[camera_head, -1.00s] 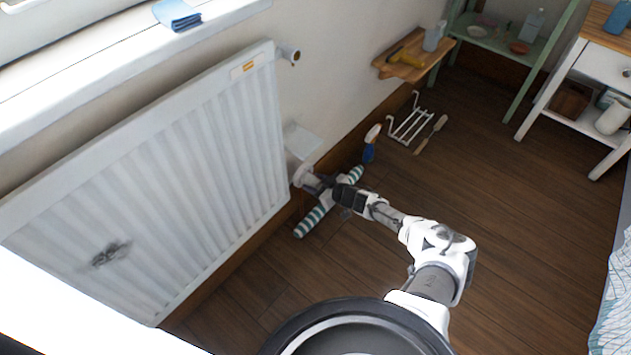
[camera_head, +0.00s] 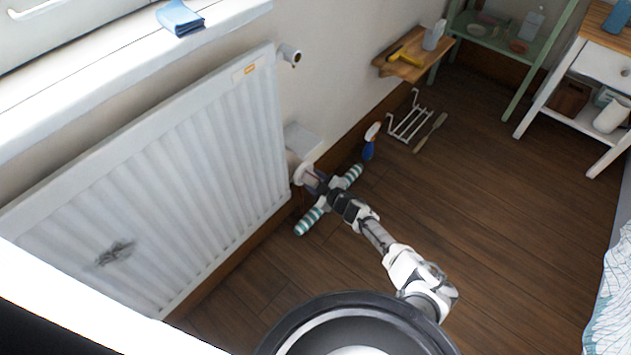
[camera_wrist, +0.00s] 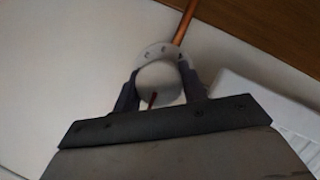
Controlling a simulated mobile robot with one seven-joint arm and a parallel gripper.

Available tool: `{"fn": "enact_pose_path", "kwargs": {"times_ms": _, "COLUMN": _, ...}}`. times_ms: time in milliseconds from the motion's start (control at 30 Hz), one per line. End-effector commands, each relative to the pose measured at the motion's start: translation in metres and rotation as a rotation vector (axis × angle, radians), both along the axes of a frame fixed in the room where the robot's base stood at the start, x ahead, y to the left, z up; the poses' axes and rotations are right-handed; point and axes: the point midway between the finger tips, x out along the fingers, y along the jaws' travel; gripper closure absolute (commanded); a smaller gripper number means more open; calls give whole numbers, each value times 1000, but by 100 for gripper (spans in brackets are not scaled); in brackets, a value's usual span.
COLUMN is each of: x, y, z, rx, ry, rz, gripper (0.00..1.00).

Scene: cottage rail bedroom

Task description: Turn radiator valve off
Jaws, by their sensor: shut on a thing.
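The white radiator (camera_head: 170,180) hangs on the wall at the left in the head view. Its round white valve knob (camera_head: 299,173) sits low beside the radiator's right end. My gripper (camera_head: 308,178) reaches the knob and is shut on it. In the wrist view the knob (camera_wrist: 160,83) lies between the two dark fingers of my gripper (camera_wrist: 158,92), with one finger on each side. A short dark red mark shows on the knob's face. A pale collar with small dark holes and a copper pipe (camera_wrist: 184,24) show behind it. The fingers partly hide the knob in the head view.
A green-and-white striped roll (camera_head: 312,218) lies on the floor under my gripper. A blue spray bottle (camera_head: 370,143), a white wire rack (camera_head: 408,121) and a wooden shelf (camera_head: 405,68) are beyond. The wooden floor at right is clear.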

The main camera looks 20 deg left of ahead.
Motion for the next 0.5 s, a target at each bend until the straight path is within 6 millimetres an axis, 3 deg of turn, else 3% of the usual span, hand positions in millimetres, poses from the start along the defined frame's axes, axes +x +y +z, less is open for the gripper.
{"fn": "enact_pose_path", "kwargs": {"times_ms": 300, "x": 0, "y": 0, "z": 0, "rx": -3, "ry": -3, "rz": 1, "gripper": 81}}
{"fn": "enact_pose_path", "kwargs": {"times_ms": 333, "x": 0, "y": 0, "z": 0, "rx": -3, "ry": -3, "rz": 1, "gripper": 57}}
{"fn": "enact_pose_path", "kwargs": {"times_ms": 500, "x": 0, "y": 0, "z": 0, "rx": -2, "ry": -2, "rz": 1, "gripper": 36}}
